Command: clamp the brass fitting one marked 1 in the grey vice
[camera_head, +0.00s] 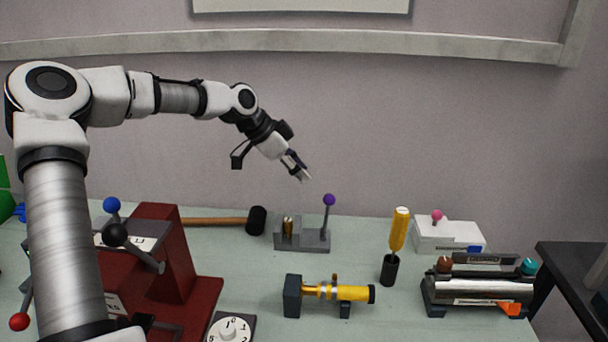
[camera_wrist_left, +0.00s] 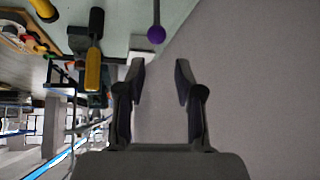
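The grey vice (camera_head: 316,244) stands on the table near the back. Its lever, tipped with a purple ball (camera_head: 329,200), points upright at the right end. A small brass fitting (camera_head: 288,227) stands upright at the vice's left part. I cannot read a mark on it or tell whether the jaws touch it. My left gripper (camera_head: 303,174) is in the air above the vice, apart from the lever. In the left wrist view the left gripper (camera_wrist_left: 160,75) is open and empty, with the purple ball (camera_wrist_left: 156,34) beyond its fingertips. My right gripper is not in view.
A hammer (camera_head: 256,220) lies left of the vice. A yellow and brass assembly (camera_head: 350,293) stands in front. A yellow-handled tool (camera_head: 399,230) stands in a black holder to the right. A dark red machine (camera_head: 165,255) is at left. The air around my left gripper is clear.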

